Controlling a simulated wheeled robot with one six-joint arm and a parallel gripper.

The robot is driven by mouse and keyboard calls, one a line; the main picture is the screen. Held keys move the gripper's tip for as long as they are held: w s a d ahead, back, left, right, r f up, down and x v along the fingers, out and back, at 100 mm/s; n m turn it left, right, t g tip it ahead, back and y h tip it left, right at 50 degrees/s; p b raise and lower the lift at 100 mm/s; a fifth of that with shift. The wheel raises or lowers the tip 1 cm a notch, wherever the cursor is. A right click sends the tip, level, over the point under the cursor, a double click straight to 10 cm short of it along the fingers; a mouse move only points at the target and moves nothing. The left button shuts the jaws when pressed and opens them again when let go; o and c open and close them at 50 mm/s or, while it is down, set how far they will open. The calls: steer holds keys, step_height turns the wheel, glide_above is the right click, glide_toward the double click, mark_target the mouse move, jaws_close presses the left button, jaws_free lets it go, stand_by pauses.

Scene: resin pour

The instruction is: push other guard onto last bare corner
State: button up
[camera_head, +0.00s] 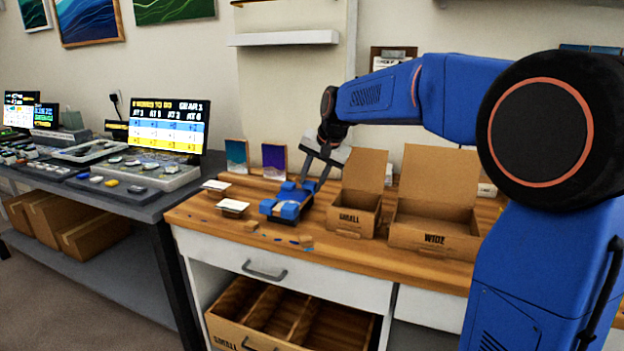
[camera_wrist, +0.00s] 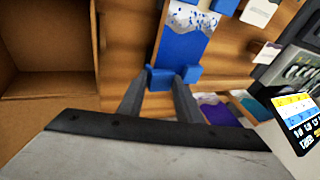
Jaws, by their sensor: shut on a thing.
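My gripper (camera_wrist: 162,77) is shut on a blue corner guard (camera_wrist: 158,80), at the near left corner of the panel in the wrist view. The panel (camera_wrist: 184,48) is blue with a white speckled band and lies flat on the bench. Another blue guard (camera_wrist: 191,73) sits at the near right corner, and one more (camera_wrist: 226,5) shows at the far end. In the head view my gripper (camera_head: 314,186) reaches down to the panel's back right end, and blue guards (camera_head: 289,211) show around the panel. I cannot tell whether the held guard is fully seated.
An open box marked SMALL (camera_head: 352,212) stands just right of the panel, with a box marked WIDE (camera_head: 434,232) beyond it. Two small white-topped items (camera_head: 233,206) lie to the left. Small pieces (camera_head: 305,241) lie in front. Two upright panels (camera_head: 274,160) stand behind.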

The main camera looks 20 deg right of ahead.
steer(key=shift+f, duration=0.5)
stand_by(0.4)
steer(key=shift+a+f, duration=0.1)
steer(key=shift+a, duration=0.05)
stand_by(0.5)
steer(key=o, duration=1.2)
steer(key=shift+o, duration=0.2)
steer(key=shift+r, duration=4)
jaws_close()
